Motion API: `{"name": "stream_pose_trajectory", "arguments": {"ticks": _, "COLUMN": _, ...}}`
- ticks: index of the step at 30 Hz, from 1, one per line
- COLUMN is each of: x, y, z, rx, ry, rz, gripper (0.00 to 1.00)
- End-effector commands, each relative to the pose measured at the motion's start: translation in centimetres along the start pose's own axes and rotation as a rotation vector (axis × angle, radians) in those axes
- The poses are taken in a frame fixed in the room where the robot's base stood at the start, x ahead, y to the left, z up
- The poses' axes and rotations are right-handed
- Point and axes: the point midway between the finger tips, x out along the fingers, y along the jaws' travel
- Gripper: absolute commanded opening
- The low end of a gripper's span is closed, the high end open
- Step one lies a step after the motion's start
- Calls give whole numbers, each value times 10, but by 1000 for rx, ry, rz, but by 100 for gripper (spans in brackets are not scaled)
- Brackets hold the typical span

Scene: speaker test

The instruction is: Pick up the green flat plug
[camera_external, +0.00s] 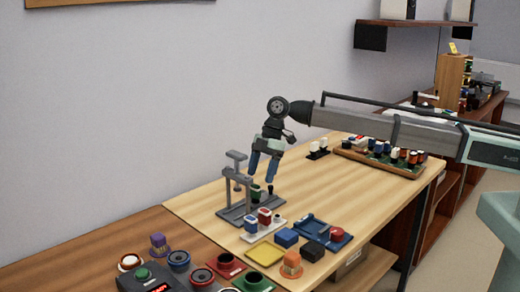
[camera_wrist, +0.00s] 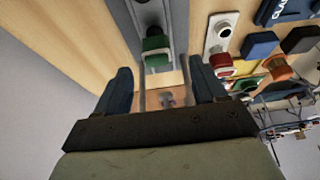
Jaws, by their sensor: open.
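A green block, which looks like the green flat plug (camera_wrist: 157,43), sits at the grey test fixture (camera_external: 237,206) on the light wooden table. It also shows in the external view (camera_external: 256,190), partly hidden by the fixture and the fingers. My gripper (camera_external: 261,177) points down just above it. In the wrist view my gripper (camera_wrist: 160,66) is open, with the green block ahead of the gap between the two dark blue fingers. Nothing is held. I cannot tell the exact height gap between fingertips and block.
The fixture's upright post and overhead arm (camera_external: 237,157) stand close on the left of my gripper. A white strip (camera_external: 260,232) with red and blue plugs, a blue tray (camera_external: 318,230) and a yellow plate (camera_external: 265,254) lie in front.

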Motion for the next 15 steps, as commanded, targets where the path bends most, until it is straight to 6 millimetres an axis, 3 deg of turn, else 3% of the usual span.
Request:
{"name": "stream_pose_trajectory", "arguments": {"ticks": 8, "x": 16, "y": 2, "z": -1, "rx": 0, "ry": 0, "rz": 1, "gripper": 70}}
{"name": "stream_pose_trajectory", "arguments": {"ticks": 15, "x": 46, "y": 5, "z": -2, "rx": -1, "ry": 0, "rz": 0, "gripper": 70}}
